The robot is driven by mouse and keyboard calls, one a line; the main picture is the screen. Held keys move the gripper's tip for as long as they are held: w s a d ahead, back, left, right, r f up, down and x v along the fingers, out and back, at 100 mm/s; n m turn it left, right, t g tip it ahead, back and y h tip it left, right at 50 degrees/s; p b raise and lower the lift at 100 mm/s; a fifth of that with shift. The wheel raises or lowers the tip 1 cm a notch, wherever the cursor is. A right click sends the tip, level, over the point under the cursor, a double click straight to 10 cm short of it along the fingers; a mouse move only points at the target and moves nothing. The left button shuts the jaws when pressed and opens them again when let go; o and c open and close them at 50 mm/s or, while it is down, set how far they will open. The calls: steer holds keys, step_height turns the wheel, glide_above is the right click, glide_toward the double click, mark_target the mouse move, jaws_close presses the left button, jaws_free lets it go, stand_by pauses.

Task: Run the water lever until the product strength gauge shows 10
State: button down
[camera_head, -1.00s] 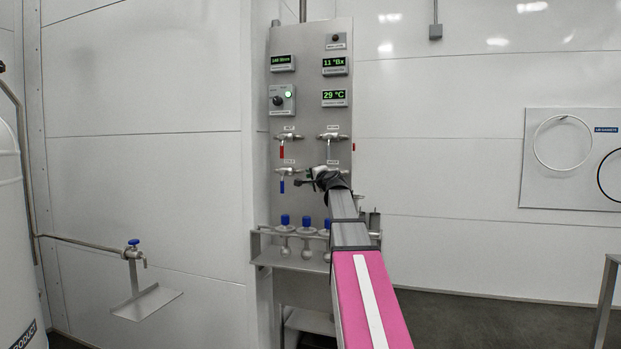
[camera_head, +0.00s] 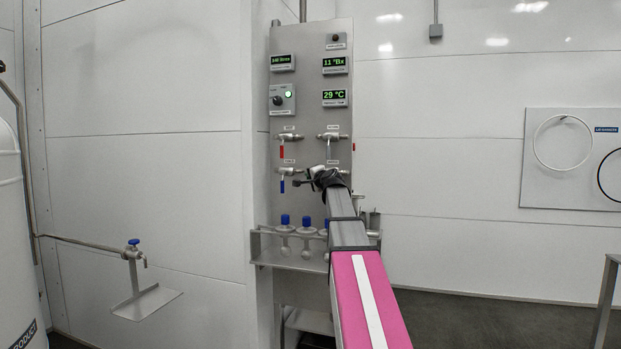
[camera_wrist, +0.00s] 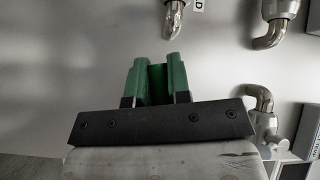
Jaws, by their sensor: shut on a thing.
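The product strength display (camera_head: 335,66) reads 11 °Bx in the head view. My gripper (camera_head: 314,179) is at the lower right valve (camera_head: 343,171) of the steel panel and covers its lever. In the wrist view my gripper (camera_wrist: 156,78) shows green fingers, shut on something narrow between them. I take this to be the lower right lever; its own shape and exact angle are hidden. The small label above this valve is too blurred to read.
A red lever (camera_head: 282,152), a grey lever (camera_head: 329,152) and a blue lever (camera_head: 282,186) sit close by. Blue-capped samplers (camera_head: 285,220) stand in a rack (camera_head: 285,265) below. Other displays show 29 °C (camera_head: 335,97) and a blurred litres figure (camera_head: 282,62).

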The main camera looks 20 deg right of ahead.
steer(key=shift+s+d+f+n+g+h, duration=0.25)
steer(key=shift+d+f+n+g+h, duration=0.15)
steer(key=shift+f+n+g, duration=0.4)
steer(key=shift+s+d+f+n+g+h, duration=0.25)
steer(key=shift+f+n+g+h, duration=0.25)
steer(key=shift+n+g, duration=0.3)
steer(key=shift+s+d+f+n+g+h, duration=0.2)
steer(key=shift+d+f+n+g+h, duration=0.2)
steer(key=shift+f+n+g, duration=0.45)
steer(key=shift+r, duration=0.1)
steer(key=c, duration=1.1)
jaws_free()
steer(key=v, duration=1)
steer(key=shift+s+r, duration=0.2)
steer(key=shift+s, duration=0.15)
stand_by(2.6)
